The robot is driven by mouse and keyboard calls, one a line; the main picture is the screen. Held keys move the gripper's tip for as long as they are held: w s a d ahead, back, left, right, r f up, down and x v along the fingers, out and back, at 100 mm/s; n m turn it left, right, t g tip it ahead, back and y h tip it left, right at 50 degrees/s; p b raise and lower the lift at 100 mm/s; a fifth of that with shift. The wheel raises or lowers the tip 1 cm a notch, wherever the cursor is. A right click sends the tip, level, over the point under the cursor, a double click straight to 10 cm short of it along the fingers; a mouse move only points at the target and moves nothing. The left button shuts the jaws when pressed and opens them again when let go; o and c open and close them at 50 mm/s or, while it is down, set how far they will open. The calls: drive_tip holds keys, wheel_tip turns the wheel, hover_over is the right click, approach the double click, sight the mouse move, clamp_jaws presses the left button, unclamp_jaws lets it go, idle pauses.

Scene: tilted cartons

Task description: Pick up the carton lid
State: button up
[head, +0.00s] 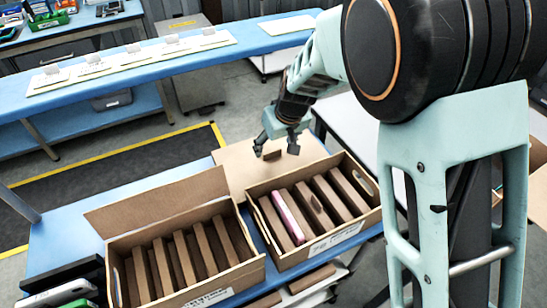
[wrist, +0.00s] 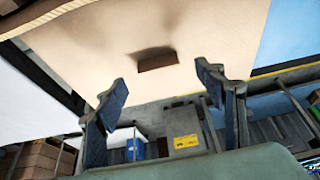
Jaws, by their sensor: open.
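The tan carton lid (head: 240,170) of the right carton (head: 318,250) rises behind the box, tilted back, with a dark slot near its far edge. My gripper (head: 275,152) is open and empty at that far edge, its fingers spread to either side of the slot. In the wrist view the lid (wrist: 220,40) fills the upper middle. Its slot (wrist: 158,62) shows between and slightly beyond my open fingers (wrist: 163,80). I cannot tell whether the fingers touch the board.
The left carton (head: 195,285) has its own raised lid (head: 155,203) and brown dividers. A pink item (head: 288,216) stands among the dividers of the right carton. Both cartons are on a blue table (head: 60,240). A long blue bench (head: 130,75) with white trays runs behind.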

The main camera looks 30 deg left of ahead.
sight(273, 159)
drive_tip(key=shift+x, duration=1.75)
drive_tip(key=shift+d, duration=0.1)
drive_tip(key=c, duration=1.1)
